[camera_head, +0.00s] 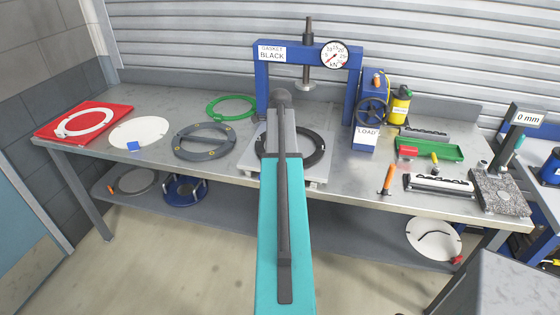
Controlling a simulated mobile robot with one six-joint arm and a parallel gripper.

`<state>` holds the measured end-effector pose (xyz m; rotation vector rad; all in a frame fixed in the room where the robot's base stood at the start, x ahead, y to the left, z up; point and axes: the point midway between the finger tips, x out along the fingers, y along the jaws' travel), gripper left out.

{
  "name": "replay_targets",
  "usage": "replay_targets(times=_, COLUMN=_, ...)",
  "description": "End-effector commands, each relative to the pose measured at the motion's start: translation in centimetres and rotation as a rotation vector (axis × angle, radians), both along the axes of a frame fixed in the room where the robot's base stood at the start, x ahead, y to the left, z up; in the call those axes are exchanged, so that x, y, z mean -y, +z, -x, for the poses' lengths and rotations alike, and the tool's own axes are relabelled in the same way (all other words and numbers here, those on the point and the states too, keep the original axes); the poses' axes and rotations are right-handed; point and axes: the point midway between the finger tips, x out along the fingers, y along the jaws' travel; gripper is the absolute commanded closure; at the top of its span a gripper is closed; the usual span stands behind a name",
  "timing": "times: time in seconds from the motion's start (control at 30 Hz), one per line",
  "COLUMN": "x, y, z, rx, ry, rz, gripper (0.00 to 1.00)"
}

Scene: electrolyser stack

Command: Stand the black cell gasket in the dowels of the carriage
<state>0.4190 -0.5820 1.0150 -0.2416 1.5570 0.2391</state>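A black ring (319,150), apparently the black cell gasket, is at a light grey plate (250,160), apparently the carriage, in front of the blue press (353,85). It looks flat there, but my arm covers its middle, and I cannot tell how it sits on any dowels. My arm reaches forward over the plate and ends in a dark rounded part near the press opening. My gripper's fingers are not visible; the arm hides them or they are too small to tell.
Left on the bench are a grey ring (178,150), a green ring (231,97), a white disc (155,125) and a red tray (48,133) with a white ring. Right are a hand wheel (371,112), an orange-handled tool (387,180), a green tray (450,153) and a granite gauge stand (485,202).

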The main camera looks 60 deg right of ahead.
Motion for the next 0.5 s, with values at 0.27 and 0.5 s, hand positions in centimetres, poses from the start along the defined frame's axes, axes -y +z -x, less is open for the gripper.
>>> replay_targets(times=0.27, x=0.00, y=-0.49, z=0.01, rx=0.000, ry=0.000, rz=0.000, gripper=1.00)
replay_targets(times=0.5, x=0.00, y=-0.87, z=0.00, rx=0.000, ry=0.000, rz=0.000, gripper=1.00)
